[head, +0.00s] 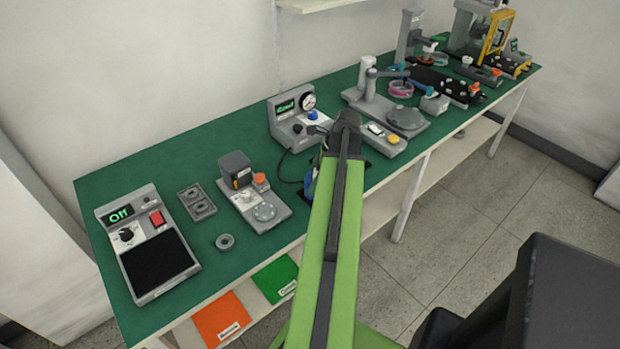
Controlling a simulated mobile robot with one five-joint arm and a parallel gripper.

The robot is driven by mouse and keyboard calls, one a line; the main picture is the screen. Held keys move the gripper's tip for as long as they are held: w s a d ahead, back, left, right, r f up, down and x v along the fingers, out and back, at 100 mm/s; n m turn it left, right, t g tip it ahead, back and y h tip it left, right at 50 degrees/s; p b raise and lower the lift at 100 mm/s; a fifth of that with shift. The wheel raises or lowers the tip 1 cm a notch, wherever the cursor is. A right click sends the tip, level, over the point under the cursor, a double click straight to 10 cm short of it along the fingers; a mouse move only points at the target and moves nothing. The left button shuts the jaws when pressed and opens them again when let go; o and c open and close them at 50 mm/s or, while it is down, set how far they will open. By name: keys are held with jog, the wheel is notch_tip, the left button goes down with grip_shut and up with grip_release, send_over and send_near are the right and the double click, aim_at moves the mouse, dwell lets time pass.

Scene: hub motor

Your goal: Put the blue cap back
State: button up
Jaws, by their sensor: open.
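I cannot tell for sure which thing is the blue cap. A small blue round piece (312,115) sits on the grey gauge device (291,132) at the middle of the bench. A blue object (309,184) also shows at the left edge of my green arm, near the bench's front; my arm hides most of it. My arm reaches up from the bottom of the view, and its dark joint is in front of the gauge device. My gripper does not show; it is hidden behind the arm or out of view.
The green bench top (165,165) runs from lower left to upper right. A grey unit with a black plate (158,265), a grey ring (225,242) and a dial device (263,208) stand at left. Several more devices stand farther right. An orange panel (221,318) is below the front edge.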

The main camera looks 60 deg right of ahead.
jog(key=p+v, duration=0.8)
jog(key=v, duration=0.2)
jog(key=shift+r, duration=0.1)
jog(key=w+a+f+n+g, duration=0.1)
jog(key=w+a+n+g, duration=0.2)
jog(key=w+a+n, duration=1.65)
jog(key=a+n, duration=0.2)
jog(key=a, duration=0.7)
jog(key=w+a+n+h, duration=0.1)
jog(key=a+n, duration=0.3)
jog(key=a, duration=0.8)
jog(key=w+a+n+g+h, duration=0.1)
jog(key=w+a+n, duration=0.3)
jog(key=a, duration=0.7)
jog(key=shift+a+f+n, duration=0.4)
jog(key=shift+f+n, duration=0.05)
jog(key=shift+n, duration=0.1)
